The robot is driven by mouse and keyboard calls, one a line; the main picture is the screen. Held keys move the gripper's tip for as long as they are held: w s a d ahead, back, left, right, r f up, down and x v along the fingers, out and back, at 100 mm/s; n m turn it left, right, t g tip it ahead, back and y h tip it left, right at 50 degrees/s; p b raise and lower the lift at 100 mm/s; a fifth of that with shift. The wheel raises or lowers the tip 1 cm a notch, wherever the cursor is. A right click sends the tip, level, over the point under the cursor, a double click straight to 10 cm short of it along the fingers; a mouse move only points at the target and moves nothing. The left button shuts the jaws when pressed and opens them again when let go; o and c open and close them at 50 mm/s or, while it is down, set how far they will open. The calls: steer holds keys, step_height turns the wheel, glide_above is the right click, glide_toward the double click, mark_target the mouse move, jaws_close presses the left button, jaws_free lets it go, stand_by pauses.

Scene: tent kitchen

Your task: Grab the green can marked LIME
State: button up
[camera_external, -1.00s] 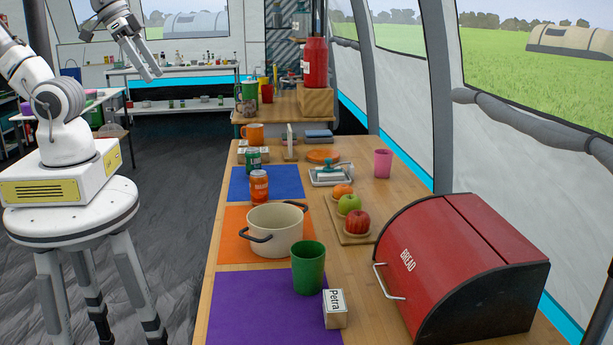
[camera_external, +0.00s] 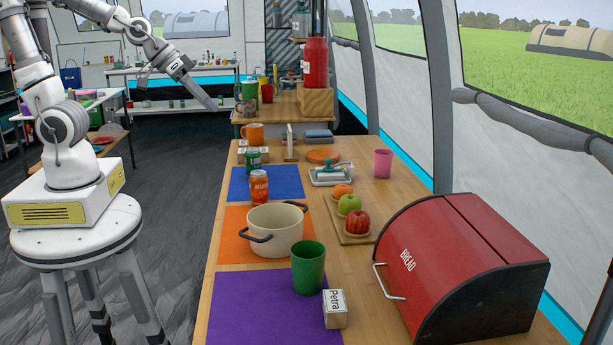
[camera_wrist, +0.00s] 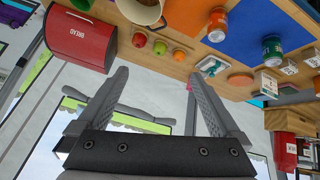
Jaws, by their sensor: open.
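The green can (camera_external: 253,160) stands upright at the far edge of the blue mat on the long wooden counter. Its label is too small to read. It also shows in the wrist view, at upper right (camera_wrist: 272,50). An orange can (camera_external: 259,187) stands nearer, at the blue mat's near edge; it also shows in the wrist view (camera_wrist: 217,25). My gripper (camera_external: 211,105) is in the air, left of the counter and above the can's level in the picture, with its fingers pointing down and right. In the wrist view its fingers (camera_wrist: 158,76) are apart with nothing held.
An orange mug (camera_external: 254,133) and small boxes stand just behind the green can. A cream pot (camera_external: 275,229), green cup (camera_external: 308,267) and red bread bin (camera_external: 465,265) stand nearer. The blue mat (camera_external: 280,182) is bare to the can's right.

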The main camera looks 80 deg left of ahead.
steer(key=w+a+f+n+y+b, duration=0.2)
steer(key=w+a+f+b, duration=0.15)
steer(key=a+f, duration=0.35)
steer(key=n+y+b, duration=0.6)
steer(key=y+b, duration=0.1)
steer(key=y, duration=0.2)
glide_toward(247, 155)
steer(key=shift+g, duration=0.3)
steer(key=b+x, duration=0.3)
steer(key=x, duration=0.7)
steer(key=shift+w+r, duration=0.15)
steer(key=shift+w, duration=0.1)
steer(key=shift+b+x, duration=0.95)
steer(key=shift+x, duration=1.95)
steer(key=shift+w+d, duration=0.15)
steer(key=shift+w, duration=0.05)
